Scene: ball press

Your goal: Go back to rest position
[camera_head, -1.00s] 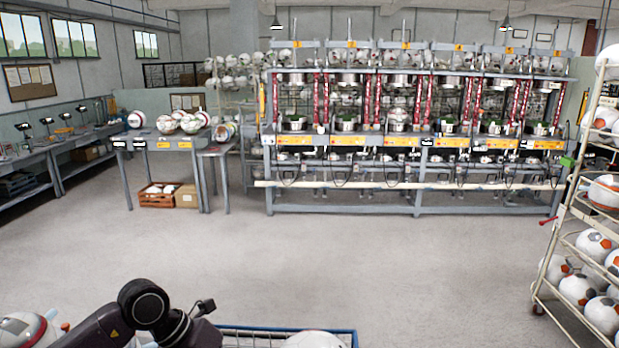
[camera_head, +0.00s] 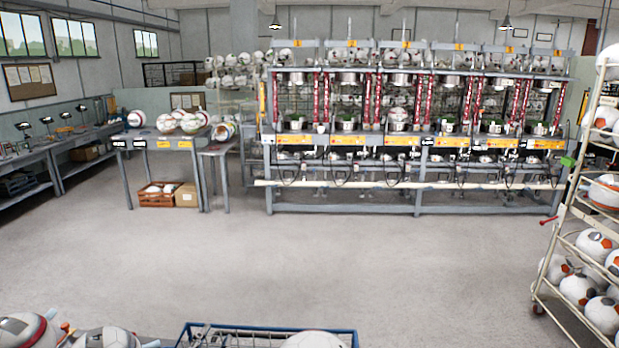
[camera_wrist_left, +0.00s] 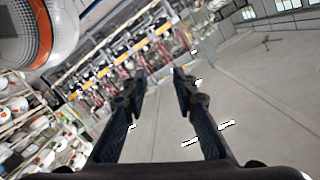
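My left gripper (camera_wrist_left: 161,76) shows in the left wrist view with its two dark fingers apart and nothing between them; beyond the fingers are the grey floor and the press machines. In the head view neither gripper is seen. The right gripper shows in no view. The long ball press (camera_head: 415,140) stands across the back, with several stations, red-and-white uprights and metal pots. It also shows tilted in the left wrist view (camera_wrist_left: 125,55).
A blue-rimmed wire basket (camera_head: 260,330) with a white ball (camera_head: 314,340) is at the bottom edge. Rounded grey-white objects (camera_head: 105,338) are at bottom left. A ball rack (camera_head: 568,245) stands at right, a table (camera_head: 165,140) with balls at back left. The middle floor is clear.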

